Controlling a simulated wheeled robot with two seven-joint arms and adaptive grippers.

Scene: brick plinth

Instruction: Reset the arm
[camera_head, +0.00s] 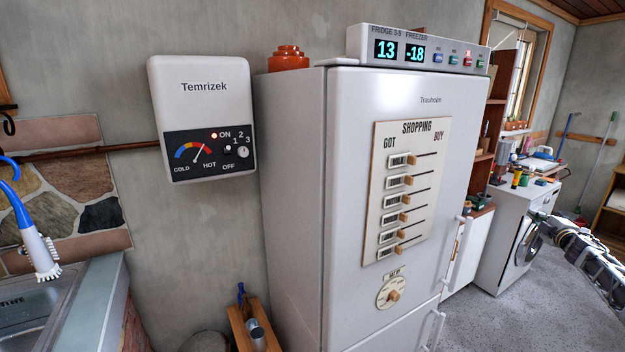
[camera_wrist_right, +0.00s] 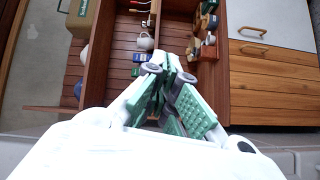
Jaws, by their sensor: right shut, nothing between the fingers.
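My right arm comes in from the right edge in the head view. Its gripper (camera_head: 543,226) is in front of the washing machine, clear of the fridge. In the right wrist view the fingers of this gripper (camera_wrist_right: 171,68) have green ribbed pads. Their tips are together, with nothing held between them. My left gripper is in neither view.
A white fridge (camera_head: 290,160) with a shopping panel (camera_head: 388,235) fills the middle. A water heater (camera_head: 203,88) hangs on the wall, beside a sink (camera_head: 30,310) at left. A washing machine (camera_head: 505,235) stands at right. Wooden shelves (camera_wrist_right: 117,60) and drawers (camera_wrist_right: 268,72) face the wrist camera.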

